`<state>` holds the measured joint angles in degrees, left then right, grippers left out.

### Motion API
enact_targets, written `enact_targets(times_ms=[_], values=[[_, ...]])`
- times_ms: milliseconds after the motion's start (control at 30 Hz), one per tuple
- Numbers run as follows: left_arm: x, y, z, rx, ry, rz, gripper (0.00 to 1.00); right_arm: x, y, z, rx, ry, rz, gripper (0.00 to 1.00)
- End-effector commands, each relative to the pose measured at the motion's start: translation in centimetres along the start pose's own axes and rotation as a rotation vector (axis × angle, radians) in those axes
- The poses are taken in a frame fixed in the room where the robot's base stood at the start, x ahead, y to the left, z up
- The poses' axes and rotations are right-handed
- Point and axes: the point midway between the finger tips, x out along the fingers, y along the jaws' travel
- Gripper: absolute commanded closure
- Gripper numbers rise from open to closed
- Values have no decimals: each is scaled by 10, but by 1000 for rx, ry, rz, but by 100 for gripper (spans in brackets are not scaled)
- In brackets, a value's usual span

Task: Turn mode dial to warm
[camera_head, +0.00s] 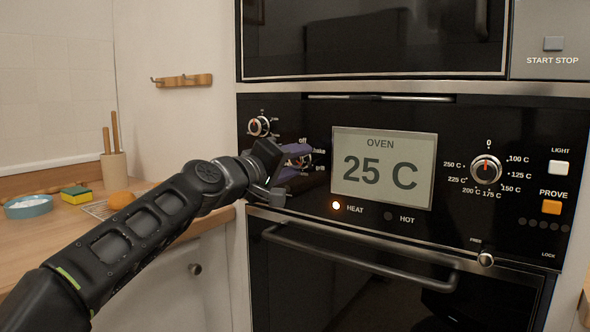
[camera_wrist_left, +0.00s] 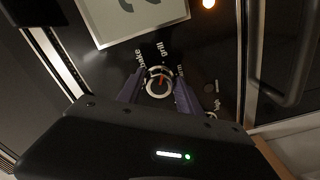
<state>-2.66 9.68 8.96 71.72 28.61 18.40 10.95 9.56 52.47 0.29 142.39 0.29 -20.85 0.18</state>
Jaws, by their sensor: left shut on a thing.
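The mode dial (camera_wrist_left: 159,82) is a round silver knob with a red pointer mark, seen in the left wrist view with labels such as "bake" and "grill" around it. My left gripper (camera_wrist_left: 160,92) has its two purple fingers on either side of the dial and is shut on it. In the head view, my left gripper (camera_head: 298,160) reaches the oven panel (camera_head: 313,212) left of the display, and mostly hides the dial. The labels "off", "bake" and "grill" show beside it. The red mark points between labels; the exact setting is hard to read. My right gripper is not in view.
The oven display (camera_head: 384,168) reads 25 C, with the HEAT lamp (camera_head: 336,205) lit. Another dial (camera_head: 258,126) is up and left of my gripper, and a temperature dial (camera_head: 486,169) is at right. The oven door handle (camera_head: 360,258) runs below. A counter (camera_head: 60,245) stands at left.

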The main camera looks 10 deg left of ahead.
Motion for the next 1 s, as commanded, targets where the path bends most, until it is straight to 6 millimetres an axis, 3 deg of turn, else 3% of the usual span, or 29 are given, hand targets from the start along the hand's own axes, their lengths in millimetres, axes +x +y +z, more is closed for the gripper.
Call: enact_targets(times_ms=[500,1000], values=[[1,-6,2,489,-3,-1,98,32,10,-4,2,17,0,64],[1,-7,0,913,-4,-1,98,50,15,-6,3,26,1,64]])
